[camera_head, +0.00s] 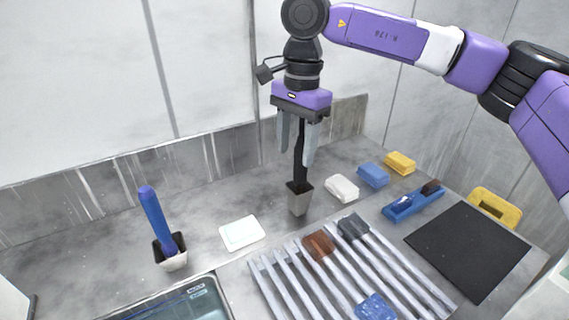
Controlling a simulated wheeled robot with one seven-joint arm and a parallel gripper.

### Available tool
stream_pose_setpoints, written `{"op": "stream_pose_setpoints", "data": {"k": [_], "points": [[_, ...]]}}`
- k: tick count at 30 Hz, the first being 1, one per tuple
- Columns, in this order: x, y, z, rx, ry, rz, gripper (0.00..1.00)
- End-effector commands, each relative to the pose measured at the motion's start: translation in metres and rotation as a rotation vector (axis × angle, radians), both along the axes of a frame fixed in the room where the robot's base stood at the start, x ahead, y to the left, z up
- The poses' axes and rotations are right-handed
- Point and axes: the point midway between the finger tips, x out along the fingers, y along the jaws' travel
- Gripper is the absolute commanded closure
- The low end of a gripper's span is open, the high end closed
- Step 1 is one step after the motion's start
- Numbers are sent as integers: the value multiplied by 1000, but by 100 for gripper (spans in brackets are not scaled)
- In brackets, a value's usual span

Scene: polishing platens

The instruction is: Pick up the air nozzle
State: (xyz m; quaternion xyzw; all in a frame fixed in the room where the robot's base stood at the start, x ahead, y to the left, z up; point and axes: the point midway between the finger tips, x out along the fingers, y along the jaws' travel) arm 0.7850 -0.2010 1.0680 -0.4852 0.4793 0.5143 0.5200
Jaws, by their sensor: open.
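A slim black upright tool, which looks like the air nozzle (301,150), stands in a small grey holder (299,200) near the middle of the counter. My gripper (297,157) points down over it with its fingers open. In this view one finger is on each side of the black shaft, with gaps showing. I cannot tell whether the shaft lies exactly between the fingers in depth. The top of the tool is close under the gripper's palm and partly hidden there.
A blue-handled tool (155,215) stands in a holder at left, near a sink (185,305). A white pad (242,233), a slatted rack (290,285) with brushes, several coloured blocks (373,175), a blue tray (412,204) and a black mat (467,250) surround the holder. A wall stands behind.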

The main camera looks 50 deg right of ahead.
Motion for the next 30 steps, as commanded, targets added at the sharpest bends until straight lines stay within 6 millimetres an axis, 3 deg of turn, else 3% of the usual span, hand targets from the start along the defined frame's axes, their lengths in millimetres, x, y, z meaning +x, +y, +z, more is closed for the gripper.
{"op": "stream_pose_setpoints", "data": {"k": [3,6,24,30], "points": [[-4,-21,6,-59,10,-16,47],[-6,-26,3,-73,15,-19,47],[-2,-24,-66,-69,14,-18,47],[-2,-24,-71,-70,12,-18,47]]}}
